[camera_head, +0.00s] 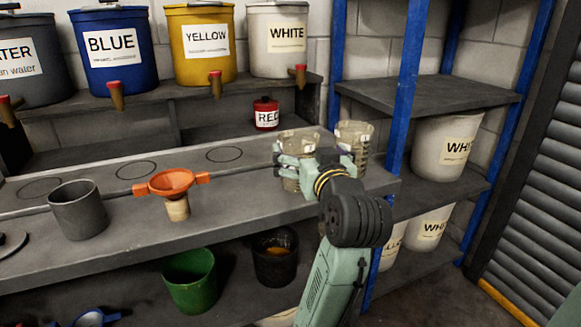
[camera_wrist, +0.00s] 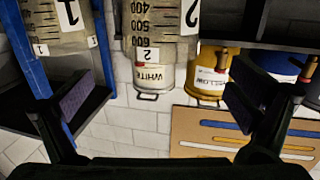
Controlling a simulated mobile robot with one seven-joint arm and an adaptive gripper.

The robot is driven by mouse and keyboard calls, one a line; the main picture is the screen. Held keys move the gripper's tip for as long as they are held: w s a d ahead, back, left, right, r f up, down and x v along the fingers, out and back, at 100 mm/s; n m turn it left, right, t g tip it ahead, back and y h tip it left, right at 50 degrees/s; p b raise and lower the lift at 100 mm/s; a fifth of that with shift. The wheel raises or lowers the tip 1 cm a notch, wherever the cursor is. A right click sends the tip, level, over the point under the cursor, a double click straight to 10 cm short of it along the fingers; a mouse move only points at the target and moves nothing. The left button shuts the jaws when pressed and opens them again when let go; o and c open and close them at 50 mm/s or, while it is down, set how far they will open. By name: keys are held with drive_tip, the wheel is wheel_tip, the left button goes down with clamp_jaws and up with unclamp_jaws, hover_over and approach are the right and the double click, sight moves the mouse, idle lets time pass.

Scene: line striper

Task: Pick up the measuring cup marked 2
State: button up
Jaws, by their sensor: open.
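The clear measuring cup marked 2 (camera_head: 299,136) stands at the right part of the bench in the head view, partly hidden by my gripper (camera_head: 308,160). In the wrist view, which looks upside down, the cup marked 2 (camera_wrist: 160,30) shows its scale and label between the lines of my fingers. My gripper (camera_wrist: 165,98) is open, with a gap on each side of this cup. A second clear cup, marked 1 (camera_wrist: 60,22), is at the left in the wrist view, close to one finger. It is the right cup (camera_head: 356,134) in the head view.
A small red pot (camera_head: 266,114) stands behind the cups. An orange funnel (camera_head: 172,180) and a grey cup (camera_head: 78,208) stand to the left on the bench. A blue shelf post (camera_head: 406,70) rises close to the right. The bench between funnel and cups is clear.

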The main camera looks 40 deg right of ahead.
sight(295, 132)
drive_tip(key=p+x, duration=0.2)
drive_tip(key=x, duration=0.7)
drive_tip(key=shift+f, duration=0.15)
drive_tip(key=shift+c, duration=0.4)
drive_tip(key=c, duration=1.2)
